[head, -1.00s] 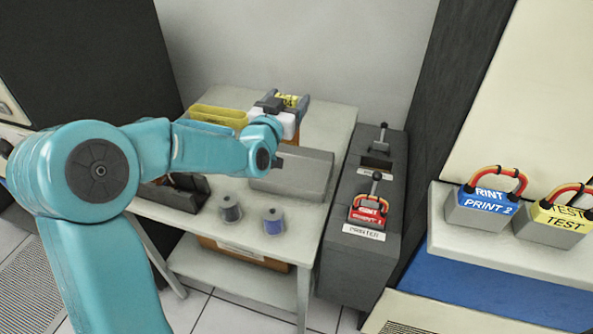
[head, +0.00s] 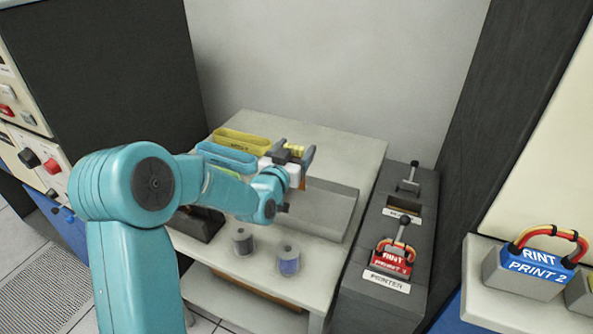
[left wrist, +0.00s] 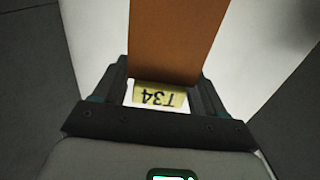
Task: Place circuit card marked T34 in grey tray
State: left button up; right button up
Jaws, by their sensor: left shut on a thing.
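My left gripper (head: 295,155) is shut on the circuit card, whose yellow label (left wrist: 160,97) reads T34, upside down in the left wrist view. The card's orange-brown body (left wrist: 175,40) extends between the fingers toward the top of that view. In the head view the yellow label end shows between the fingers, above the table by the back of the grey tray (head: 325,212). The grey tray lies on the light table, partly hidden by my left arm. The gap between card and tray is hard to judge. My right gripper is not in view.
A yellow tray (head: 241,141) and a blue tray (head: 226,155) lie left of the gripper. Two spools, grey (head: 243,241) and blue (head: 288,258), stand at the table's front. A dark grey printer unit (head: 388,240) with a red-labelled plug stands right of the table.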

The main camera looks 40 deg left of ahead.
pick_arm(q)
notch_tip(320, 180, down, 6)
jog(key=shift+r, duration=0.15)
dwell(0.3)
jog(key=shift+f+b, duration=0.2)
jog(key=shift+b, duration=0.2)
jog(key=o, duration=1)
jog(key=shift+o, duration=0.2)
jog(key=shift+r, duration=0.1)
